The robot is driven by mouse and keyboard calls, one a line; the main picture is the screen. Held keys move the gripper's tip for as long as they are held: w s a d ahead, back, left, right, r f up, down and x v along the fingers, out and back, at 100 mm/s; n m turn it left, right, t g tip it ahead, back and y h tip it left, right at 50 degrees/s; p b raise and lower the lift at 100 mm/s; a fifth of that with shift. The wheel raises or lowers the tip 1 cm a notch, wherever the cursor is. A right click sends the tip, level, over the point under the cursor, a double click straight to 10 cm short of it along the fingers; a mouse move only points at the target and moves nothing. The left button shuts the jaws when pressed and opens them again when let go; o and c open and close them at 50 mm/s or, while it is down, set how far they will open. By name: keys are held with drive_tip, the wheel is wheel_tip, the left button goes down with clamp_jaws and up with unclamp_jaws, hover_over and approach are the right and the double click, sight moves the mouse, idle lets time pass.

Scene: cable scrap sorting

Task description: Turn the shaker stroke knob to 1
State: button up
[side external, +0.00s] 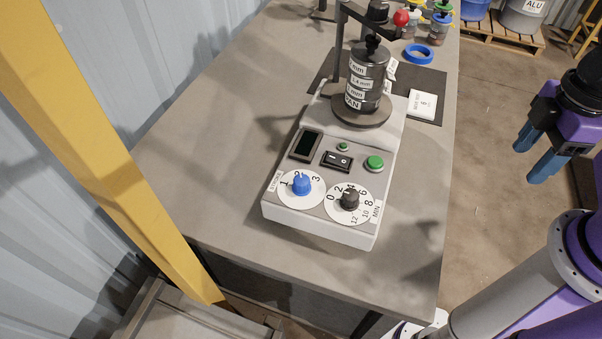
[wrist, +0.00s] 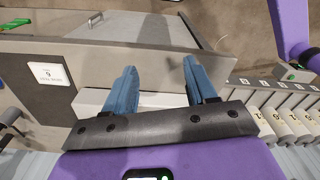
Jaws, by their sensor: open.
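The stroke knob (side external: 302,186) is blue and sits on a round white dial marked 1, 2, 3 at the front left of the shaker panel (side external: 284,212) in the side view. Its pointer seems to face up near the 2, but it is small. A black MIN knob (side external: 349,199) is just right of it. My gripper (side external: 526,162) is open and empty, with blue fingers, off to the right beyond the table edge and well away from the knob. In the wrist view its fingers (wrist: 160,66) are apart with nothing between. I cannot make out the stroke knob there.
A sieve stack (side external: 366,82) stands clamped behind the panel. A rocker switch (side external: 337,160) and green button (side external: 375,163) are near the knobs. A yellow post (side external: 100,130) rises at left. A blue ring (side external: 418,54) and jars lie farther back. The table's left side is clear.

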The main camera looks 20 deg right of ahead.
drive_tip(key=w+a+r+m+g, duration=0.1)
drive_tip(key=w+a+r+m, duration=0.1)
drive_tip(key=w+a+m, duration=0.45)
drive_tip(key=w+a+r+m+g, duration=0.1)
drive_tip(key=w+a+r+m, duration=0.2)
drive_tip(key=w+a, duration=0.55)
drive_tip(key=m+g+y, duration=0.2)
drive_tip(key=m, duration=0.7)
approach(302, 178)
drive_tip(key=x, duration=0.9)
clamp_jaws()
